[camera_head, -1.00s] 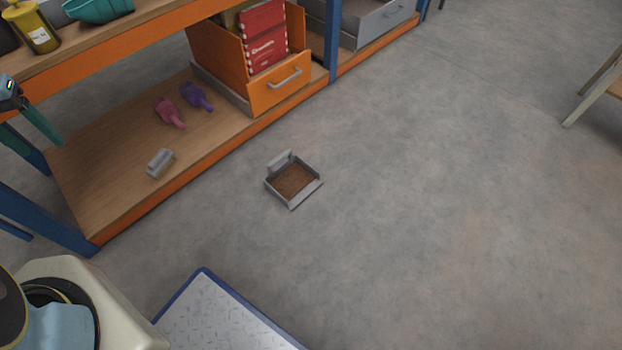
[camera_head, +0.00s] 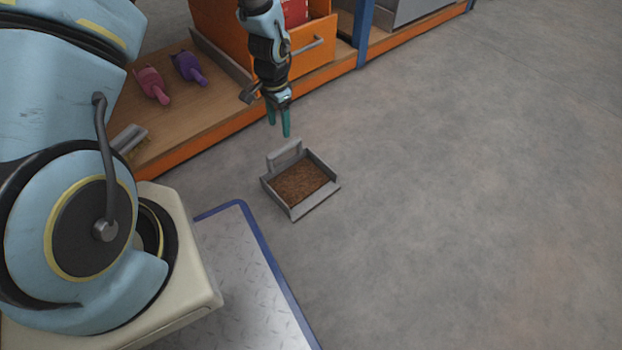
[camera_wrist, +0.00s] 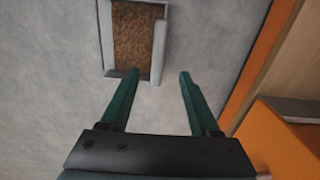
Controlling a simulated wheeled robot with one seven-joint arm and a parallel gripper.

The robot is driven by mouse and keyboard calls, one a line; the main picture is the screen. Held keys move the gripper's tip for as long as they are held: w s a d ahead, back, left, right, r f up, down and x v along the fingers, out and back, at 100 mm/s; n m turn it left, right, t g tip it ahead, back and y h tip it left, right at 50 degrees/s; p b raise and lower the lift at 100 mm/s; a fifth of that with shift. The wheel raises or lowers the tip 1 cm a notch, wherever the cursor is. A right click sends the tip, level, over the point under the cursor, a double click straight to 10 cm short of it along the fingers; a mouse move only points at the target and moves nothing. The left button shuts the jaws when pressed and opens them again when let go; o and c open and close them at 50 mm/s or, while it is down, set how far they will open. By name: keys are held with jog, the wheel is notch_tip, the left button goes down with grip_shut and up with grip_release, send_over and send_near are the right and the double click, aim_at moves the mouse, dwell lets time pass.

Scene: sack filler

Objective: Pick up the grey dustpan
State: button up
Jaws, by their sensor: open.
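The grey dustpan (camera_head: 323,204) lies on the concrete floor in the head view, with brown material covering its bottom. Its raised grey handle (camera_head: 284,153) is at the back, on the shelf side. My gripper (camera_head: 280,132) is open and empty, with green fingers pointing down just above and behind the handle, apart from it as far as I can tell. In the wrist view the dustpan (camera_wrist: 159,50) is at the top, beyond the fingertips of my gripper (camera_wrist: 158,74).
An orange-edged shelf (camera_head: 215,131) runs behind the dustpan, bearing a pink scoop (camera_head: 151,84), a purple scoop (camera_head: 188,68) and an orange drawer box (camera_head: 322,45). A small grey-backed brush (camera_head: 129,138) is partly hidden by my arm. The floor to the right is clear.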

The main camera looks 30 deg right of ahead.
aim_at(284, 146)
jog(key=shift+s+d+f, duration=0.1)
jog(key=shift+d+f, duration=0.4)
jog(key=shift+f, duration=0.4)
notch_tip(284, 146, down, 5)
jog(key=shift+r+b, duration=0.2)
jog(key=shift+b, duration=1.05)
notch_tip(284, 146, down, 5)
jog(key=b, duration=0.3)
jog(key=shift+a+f+b, duration=0.15)
jog(key=shift+b, duration=0.15)
grip_shut()
